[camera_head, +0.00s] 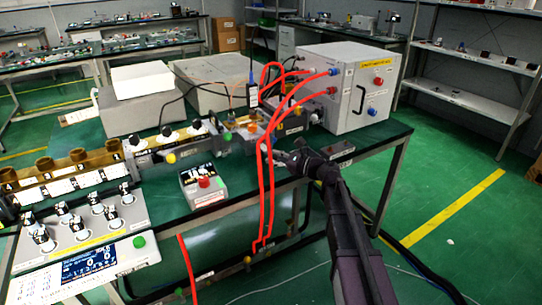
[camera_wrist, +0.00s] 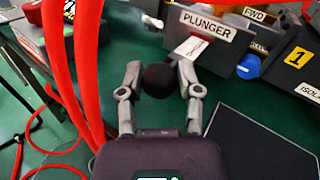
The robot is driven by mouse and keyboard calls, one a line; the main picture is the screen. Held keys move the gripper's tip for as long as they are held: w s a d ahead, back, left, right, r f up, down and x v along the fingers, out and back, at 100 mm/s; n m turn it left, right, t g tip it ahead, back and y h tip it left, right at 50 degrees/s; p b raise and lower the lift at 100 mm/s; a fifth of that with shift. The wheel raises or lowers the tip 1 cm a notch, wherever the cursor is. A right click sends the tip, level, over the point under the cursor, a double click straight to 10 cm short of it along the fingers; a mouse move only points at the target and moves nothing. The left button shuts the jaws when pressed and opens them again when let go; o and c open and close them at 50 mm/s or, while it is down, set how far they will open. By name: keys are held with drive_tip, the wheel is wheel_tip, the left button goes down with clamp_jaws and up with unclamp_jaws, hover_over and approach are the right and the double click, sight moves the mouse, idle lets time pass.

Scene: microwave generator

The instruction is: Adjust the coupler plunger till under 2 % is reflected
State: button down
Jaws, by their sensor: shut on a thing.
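In the wrist view, my gripper (camera_wrist: 159,76) is shut on a dark round knob (camera_wrist: 157,82), with one finger on each side of it. The knob is just in front of a grey block with a white PLUNGER label (camera_wrist: 206,24). The link from the knob to the block is hard to make out. In the head view, my gripper (camera_head: 284,153) is at the table's front edge, behind the red hoses, and the knob is too small to tell. A blue display (camera_head: 88,262) is at the lower left; its small reading is not legible.
Red hoses (camera_head: 265,190) hang close to the left of my gripper. A grey cabinet (camera_head: 345,90) stands behind on the green table. A box with a red button (camera_head: 203,184) is to the left. In the wrist view, a blue knob (camera_wrist: 248,66) sits under an FWD label.

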drive_tip(key=shift+s+a, duration=0.15)
drive_tip(key=shift+c, duration=1.5)
unclamp_jaws()
drive_tip(key=v, duration=1.2)
drive_tip(key=shift+f, duration=0.15)
